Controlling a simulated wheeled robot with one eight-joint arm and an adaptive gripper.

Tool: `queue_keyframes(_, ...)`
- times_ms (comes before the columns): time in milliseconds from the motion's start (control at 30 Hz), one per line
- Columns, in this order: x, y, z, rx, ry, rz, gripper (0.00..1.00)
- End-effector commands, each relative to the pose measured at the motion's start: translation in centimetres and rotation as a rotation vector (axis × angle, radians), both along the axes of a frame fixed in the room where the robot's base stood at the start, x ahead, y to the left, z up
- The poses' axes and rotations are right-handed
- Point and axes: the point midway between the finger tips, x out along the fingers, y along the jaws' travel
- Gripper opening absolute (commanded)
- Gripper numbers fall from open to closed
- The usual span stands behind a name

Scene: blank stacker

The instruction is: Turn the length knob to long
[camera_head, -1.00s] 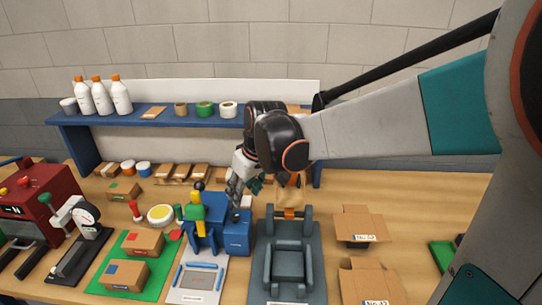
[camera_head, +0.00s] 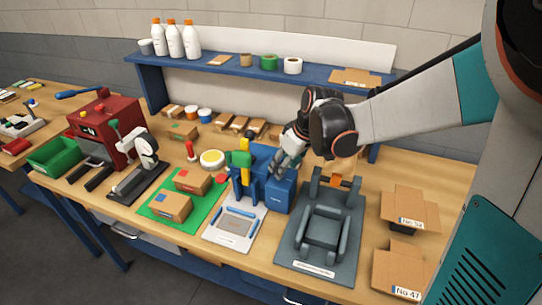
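A blue machine (camera_head: 281,194) with a green block (camera_head: 240,160) and a yellow upper part (camera_head: 245,144) stands near the middle of the bench, behind a light grey plate (camera_head: 234,229). I cannot make out a length knob or its setting. My gripper (camera_head: 276,169) points down at the top of the blue machine, close behind and right of the green block. Its fingers are small and dark against the blue, so I cannot tell whether they touch the machine or how far apart they are. My wrist and gripper cover part of the bench behind.
A dark grey fixture (camera_head: 291,252) stands right of the blue machine, with open cartons (camera_head: 409,207) further right. A green mat (camera_head: 155,211) with boxes lies left. A red machine (camera_head: 103,128) stands at far left. A blue shelf (camera_head: 205,66) runs behind.

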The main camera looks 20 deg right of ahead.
Motion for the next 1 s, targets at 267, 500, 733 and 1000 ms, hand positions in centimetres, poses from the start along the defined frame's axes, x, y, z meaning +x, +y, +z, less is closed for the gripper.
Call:
queue_keyframes(267, 0.9, 0.5, -2.5, 0.0, 0.0, 0.001, 0.45)
queue_keyframes(500, 1.0, 0.6, -2.6, 0.0, 0.0, 0.0, 0.45)
queue_keyframes(733, 1.0, 0.5, -2.6, 0.0, 0.0, 0.0, 0.1)
queue_keyframes(1000, 1.0, 0.6, -2.6, 0.0, 0.0, -0.019, 0.0)
